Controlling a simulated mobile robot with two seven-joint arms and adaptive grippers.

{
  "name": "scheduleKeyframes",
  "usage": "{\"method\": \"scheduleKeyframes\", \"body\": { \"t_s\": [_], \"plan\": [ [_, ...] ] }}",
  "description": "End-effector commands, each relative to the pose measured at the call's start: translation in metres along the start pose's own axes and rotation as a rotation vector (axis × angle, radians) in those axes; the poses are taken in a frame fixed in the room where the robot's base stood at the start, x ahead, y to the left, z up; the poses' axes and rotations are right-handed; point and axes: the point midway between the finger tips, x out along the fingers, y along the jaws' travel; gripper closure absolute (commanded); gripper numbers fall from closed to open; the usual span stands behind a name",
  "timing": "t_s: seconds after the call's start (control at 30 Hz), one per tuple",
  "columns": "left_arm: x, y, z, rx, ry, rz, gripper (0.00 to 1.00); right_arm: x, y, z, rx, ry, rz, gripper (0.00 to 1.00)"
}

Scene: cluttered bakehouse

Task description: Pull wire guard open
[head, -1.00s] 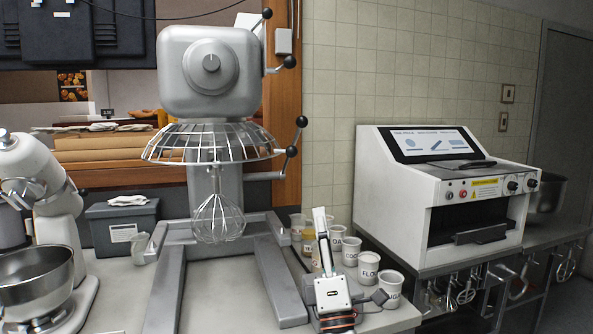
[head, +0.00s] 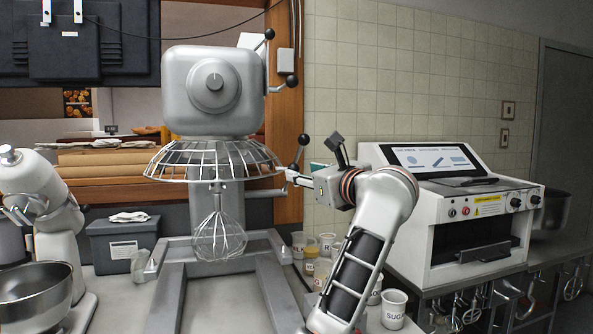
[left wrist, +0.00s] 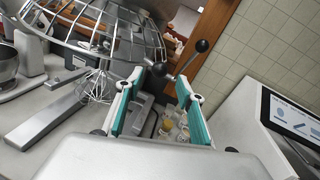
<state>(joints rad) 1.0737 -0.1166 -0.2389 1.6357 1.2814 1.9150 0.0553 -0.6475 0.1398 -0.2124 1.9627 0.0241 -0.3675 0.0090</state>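The wire guard (head: 215,163) is a metal cage ring around the mixer neck, above the whisk (head: 219,235). It also shows at the top left of the left wrist view (left wrist: 95,45). Levers with black knobs (head: 303,138) stand at the guard's right side; in the left wrist view one knob (left wrist: 202,45) is above the right finger and another (left wrist: 160,69) appears between the fingertips. My left gripper (head: 291,176) is just right of the guard rim, by the lower lever. Its teal-padded fingers (left wrist: 160,78) are apart; contact is unclear. My right gripper is not in view.
Several labelled cups (head: 395,309) stand below my left arm. A white machine with a screen (head: 480,212) is at the right. A small mixer with a steel bowl (head: 35,290) and a grey bin (head: 123,243) are at the left.

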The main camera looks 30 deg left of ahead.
Motion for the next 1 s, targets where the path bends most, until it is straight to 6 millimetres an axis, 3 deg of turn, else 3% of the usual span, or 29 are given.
{"method": "scheduleKeyframes", "body": {
  "t_s": [0.3,0.67,0.8,0.83,1.0],
  "plan": [
    [0.041,0.001,0.001,0.002,-0.003,0.003,0.62,-0.002,0.001,-0.004,0.0,0.002,0.001,0.6],
    [0.047,0.001,0.0,0.001,-0.002,0.001,0.62,-0.002,0.001,-0.004,0.0,0.001,0.0,0.6],
    [0.047,0.001,0.0,0.001,-0.002,0.001,0.96,-0.002,0.001,-0.004,0.0,0.001,0.0,0.6],
    [0.047,0.001,0.0,0.001,-0.002,0.001,1.0,-0.002,0.001,-0.004,0.0,0.001,0.0,0.6],
    [0.047,0.001,0.0,0.002,-0.002,0.0,1.0,-0.002,0.0,-0.004,0.0,0.0,0.0,0.6]
  ]
}}
